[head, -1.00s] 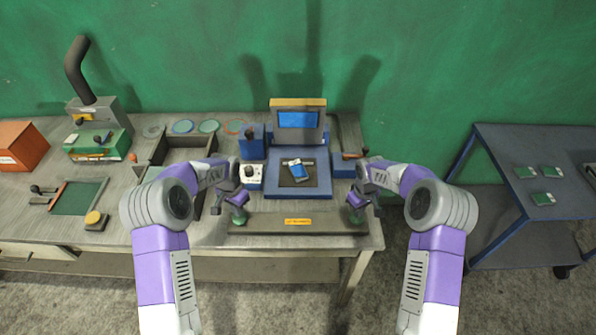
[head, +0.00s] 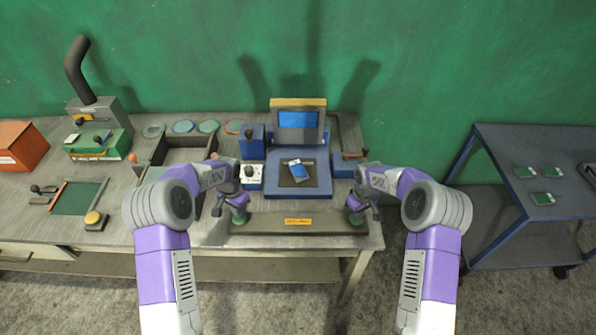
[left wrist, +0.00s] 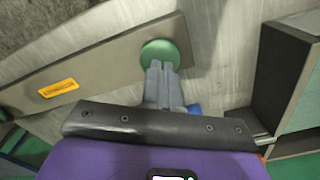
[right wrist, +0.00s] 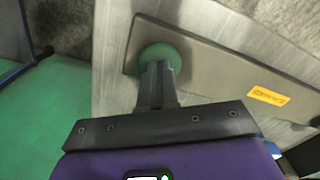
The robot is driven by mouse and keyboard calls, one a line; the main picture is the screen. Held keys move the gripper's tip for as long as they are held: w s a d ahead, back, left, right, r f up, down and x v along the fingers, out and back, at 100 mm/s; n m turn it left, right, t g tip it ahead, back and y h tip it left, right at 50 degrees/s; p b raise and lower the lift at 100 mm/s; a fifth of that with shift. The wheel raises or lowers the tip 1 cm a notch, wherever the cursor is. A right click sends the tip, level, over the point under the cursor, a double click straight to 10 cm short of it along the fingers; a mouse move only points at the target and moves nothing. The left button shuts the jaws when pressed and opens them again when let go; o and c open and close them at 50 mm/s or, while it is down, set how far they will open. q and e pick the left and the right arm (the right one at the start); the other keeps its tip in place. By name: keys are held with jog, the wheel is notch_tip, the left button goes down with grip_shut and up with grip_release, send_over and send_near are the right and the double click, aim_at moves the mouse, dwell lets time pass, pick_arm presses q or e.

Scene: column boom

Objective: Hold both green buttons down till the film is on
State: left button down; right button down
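The two green buttons sit at the ends of a long grey-brown bar (head: 270,222) at the bench's front edge. My left gripper (left wrist: 160,72) is shut, fingers together, with its tips at the left green button (left wrist: 163,52). My right gripper (right wrist: 155,72) is shut, its tips at the right green button (right wrist: 160,55). Both tips overlap the buttons; I cannot tell whether either button is pressed down. Behind the bar is a blue machine (head: 322,187) with a raised, yellow-topped head (head: 298,103). A small blue and white piece (head: 297,168) lies on its dark plate.
A dark divided tray (head: 157,160) and a green box with a pipe (head: 98,146) are further left. A blue cart (head: 550,145) with small green pieces stands at right.

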pick_arm(q)
jog(key=shift+f, duration=1.15)
dwell(0.8)
